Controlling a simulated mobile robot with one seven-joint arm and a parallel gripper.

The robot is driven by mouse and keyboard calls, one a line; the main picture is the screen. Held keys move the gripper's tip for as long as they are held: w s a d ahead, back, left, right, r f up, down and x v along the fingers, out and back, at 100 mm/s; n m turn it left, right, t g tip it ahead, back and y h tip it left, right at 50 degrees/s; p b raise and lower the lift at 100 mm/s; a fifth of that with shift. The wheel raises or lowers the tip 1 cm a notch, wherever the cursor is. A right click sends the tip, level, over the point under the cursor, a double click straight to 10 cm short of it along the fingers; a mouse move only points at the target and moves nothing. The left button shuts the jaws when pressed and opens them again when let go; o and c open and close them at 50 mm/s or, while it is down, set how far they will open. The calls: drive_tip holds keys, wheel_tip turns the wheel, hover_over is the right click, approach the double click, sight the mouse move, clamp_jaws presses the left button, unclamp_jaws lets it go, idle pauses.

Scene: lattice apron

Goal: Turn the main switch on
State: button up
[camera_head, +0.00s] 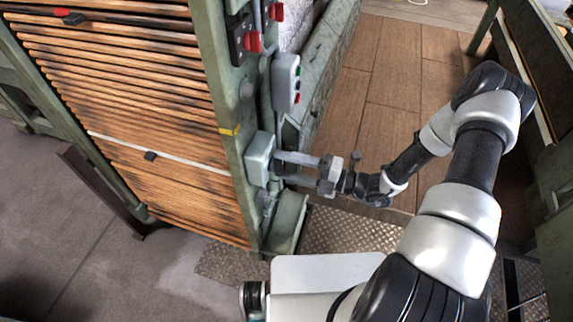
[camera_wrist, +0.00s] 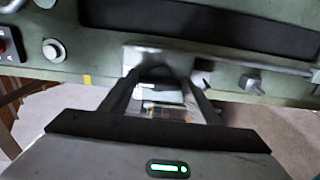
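A grey box (camera_head: 260,158), which may be the main switch housing, is fixed to the green post beside the wooden slats. My gripper (camera_head: 278,167) reaches it from the right, with its two fingers apart and their tips at or very near the box's right side. In the wrist view, the fingers (camera_wrist: 165,78) stand apart in front of a pale plate (camera_wrist: 140,54) on the green frame. A dark rounded shape shows between the tips; I cannot tell whether it is a switch handle or whether the fingers touch it. The switch's position is hidden.
Red knobs (camera_head: 254,42) sit higher up. Wooden slats (camera_head: 150,110) fill the left. Open wooden floor (camera_head: 345,90) lies behind my arm, and a green-framed bench (camera_head: 545,80) stands at right.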

drive_tip(key=o, duration=0.3)
drive_tip(key=shift+d, duration=0.1)
drive_tip(key=b+v, duration=0.1)
drive_tip(key=v, duration=1.6)
drive_tip(key=shift+s+d, duration=0.1)
drive_tip(key=shift+d, duration=0.05)
